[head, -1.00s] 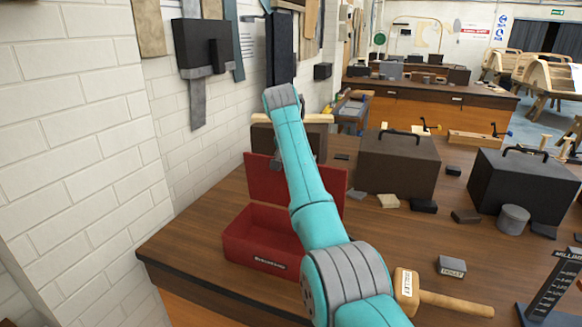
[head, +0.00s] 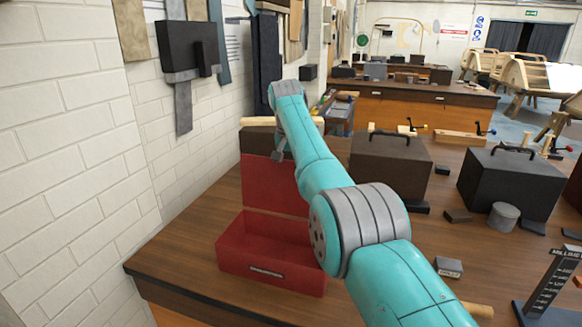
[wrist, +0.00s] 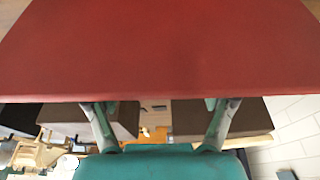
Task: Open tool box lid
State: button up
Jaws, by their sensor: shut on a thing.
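The red tool box (head: 265,271) sits on the wooden bench, its inside visible and its front facing me. Its red lid (head: 268,186) stands about upright behind the box. The lid (wrist: 160,50) also fills the top of the wrist view. My gripper (head: 280,155) is at the lid's upper edge, partly hidden by my teal arm. In the wrist view my gripper (wrist: 162,106) has its two fingers at the lid's edge, shut on the lid; the fingertips are partly hidden behind it.
A brown box (head: 390,170) and a dark box (head: 513,186), both with handles, stand to the right. A small labelled block (head: 448,267), a mallet handle (head: 478,310) and a grey cylinder (head: 502,217) lie on the bench (head: 185,262). A brick wall (head: 70,150) is on the left.

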jog(key=shift+w+r, duration=0.1)
jog(key=shift+r, duration=0.2)
jog(key=o, duration=1.5)
jog(key=shift+o, duration=0.2)
jog(key=shift+f, duration=0.1)
jog(key=v, duration=1.2)
